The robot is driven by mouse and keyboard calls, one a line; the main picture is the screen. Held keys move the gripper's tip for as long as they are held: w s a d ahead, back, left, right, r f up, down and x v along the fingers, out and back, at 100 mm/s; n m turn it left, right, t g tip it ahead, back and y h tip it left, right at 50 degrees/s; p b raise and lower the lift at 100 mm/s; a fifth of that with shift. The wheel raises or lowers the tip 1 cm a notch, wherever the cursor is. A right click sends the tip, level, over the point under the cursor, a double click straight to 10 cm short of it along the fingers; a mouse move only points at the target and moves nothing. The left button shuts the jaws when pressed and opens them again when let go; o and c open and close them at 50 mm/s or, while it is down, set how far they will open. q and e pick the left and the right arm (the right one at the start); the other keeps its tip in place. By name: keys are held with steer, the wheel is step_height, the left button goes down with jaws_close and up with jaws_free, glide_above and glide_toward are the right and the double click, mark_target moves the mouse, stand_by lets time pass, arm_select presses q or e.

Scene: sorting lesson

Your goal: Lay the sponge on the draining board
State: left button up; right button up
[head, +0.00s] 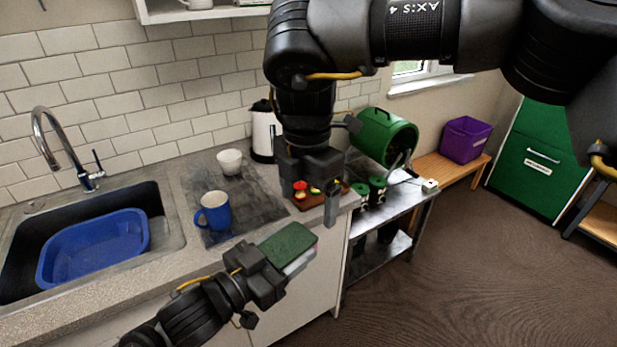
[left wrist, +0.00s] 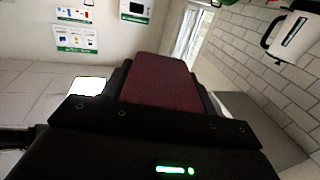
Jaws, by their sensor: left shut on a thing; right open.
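The sponge (head: 288,243), with a green top face, is held in my left gripper (head: 284,264) in front of the counter edge. In the left wrist view the sponge (left wrist: 162,84) shows a dark red face between the fingers. The draining board (head: 243,208) is the dark grey area right of the sink, up and left of the sponge and apart from it. A blue mug (head: 215,212) and a white bowl (head: 230,161) stand on it. My right gripper (head: 310,192) is open, pointing down over a brown board with small red and green things.
A blue basin (head: 92,246) sits in the sink under the tap (head: 60,150). A kettle (head: 263,132) stands at the wall, close to my right arm. A green drum (head: 384,137) and dark green pots stand on the metal shelf at right. The draining board's front part is clear.

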step_height(320, 180, down, 7)
stand_by(0.3)
steer(key=shift+c, duration=0.3)
steer(key=c, duration=0.9)
arm_select(q)
steer(key=o, duration=1)
arm_select(e)
steer(key=shift+c, duration=0.5)
